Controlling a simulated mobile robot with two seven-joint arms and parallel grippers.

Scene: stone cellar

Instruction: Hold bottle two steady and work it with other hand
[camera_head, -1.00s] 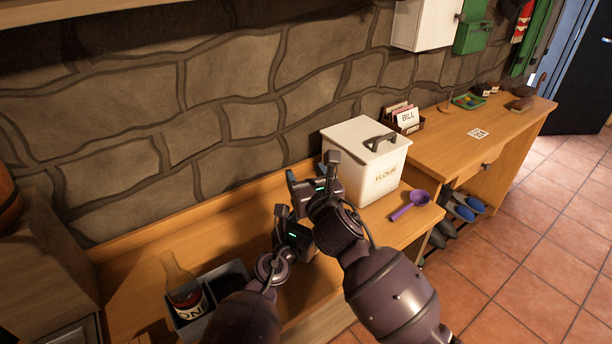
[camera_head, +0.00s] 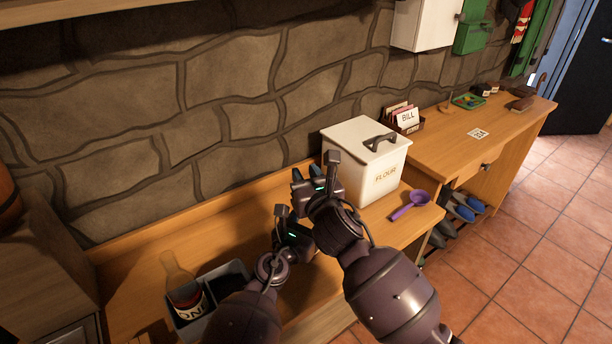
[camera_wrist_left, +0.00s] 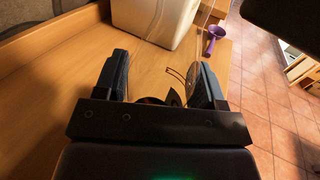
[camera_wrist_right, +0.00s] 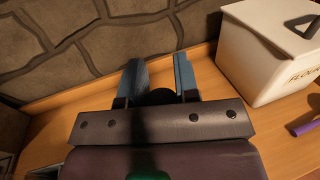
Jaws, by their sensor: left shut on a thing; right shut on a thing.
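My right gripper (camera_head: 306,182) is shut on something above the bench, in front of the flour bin. In the right wrist view (camera_wrist_right: 158,75) a dark round piece (camera_wrist_right: 155,97) shows between its fingers, probably the top of bottle two. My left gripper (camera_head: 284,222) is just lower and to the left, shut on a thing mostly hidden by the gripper. The bottle's full outline and tilt cannot be seen.
Another bottle (camera_head: 187,296), labelled "ON…", stands in a grey divided crate (camera_head: 238,268) at the left. The white flour bin (camera_head: 352,165) and a purple scoop (camera_head: 409,205) are close on the right. A stone wall (camera_head: 230,85) rises behind the bench (camera_head: 150,262).

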